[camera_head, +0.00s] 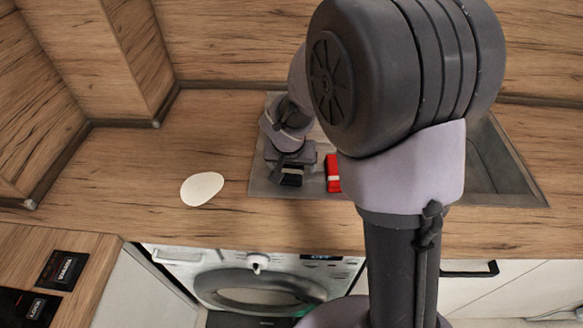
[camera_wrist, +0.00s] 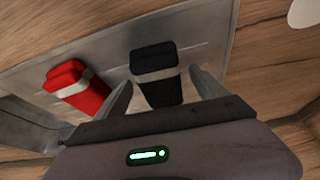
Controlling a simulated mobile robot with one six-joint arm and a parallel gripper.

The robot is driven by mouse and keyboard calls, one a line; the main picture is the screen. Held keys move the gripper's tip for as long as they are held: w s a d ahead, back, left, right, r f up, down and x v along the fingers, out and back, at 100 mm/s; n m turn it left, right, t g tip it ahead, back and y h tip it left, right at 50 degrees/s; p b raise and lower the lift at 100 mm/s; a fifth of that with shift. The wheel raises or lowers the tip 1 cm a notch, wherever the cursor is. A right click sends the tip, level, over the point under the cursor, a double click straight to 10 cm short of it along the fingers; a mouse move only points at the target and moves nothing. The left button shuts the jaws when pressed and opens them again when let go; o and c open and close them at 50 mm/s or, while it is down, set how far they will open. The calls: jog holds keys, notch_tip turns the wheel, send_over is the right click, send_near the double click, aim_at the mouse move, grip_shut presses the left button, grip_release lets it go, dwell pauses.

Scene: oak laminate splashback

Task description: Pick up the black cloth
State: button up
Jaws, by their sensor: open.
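The black cloth (camera_wrist: 154,64), a dark folded block with a pale band around it, lies on the grey metal sink unit. In the wrist view it sits between the two fingers of my gripper (camera_wrist: 160,82), with a finger on either side. The fingers are open; I cannot tell whether either touches the cloth. In the head view my gripper (camera_head: 290,165) is low over the left part of the sink unit, and the black cloth (camera_head: 291,177) shows partly beneath it.
A red cloth (camera_wrist: 78,88) with a pale band lies left of the black one in the wrist view; it also shows in the head view (camera_head: 333,172). A white oval object (camera_head: 202,189) lies on the wooden counter. The counter further left is clear.

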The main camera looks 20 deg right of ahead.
jog(key=shift+w+f, duration=0.15)
jog(key=shift+f, duration=0.15)
jog(key=shift+r, duration=0.1)
jog(key=c, duration=1.4)
jog(key=shift+r+p, duration=0.45)
jog(key=shift+r, duration=0.15)
jog(key=shift+c, duration=0.2)
notch_tip(320, 180, up, 2)
jog(key=shift+r+p, duration=0.25)
jog(key=shift+p, duration=0.5)
jog(key=s+a, duration=0.1)
jog(key=s, duration=0.4)
jog(key=s+a+r+b, duration=0.1)
jog(key=s, duration=0.4)
jog(key=s+a, duration=0.1)
jog(key=s, duration=0.4)
jog(key=shift+s+r+b, duration=0.2)
jog(key=shift+s+b, duration=0.1)
jog(key=shift+s, duration=0.1)
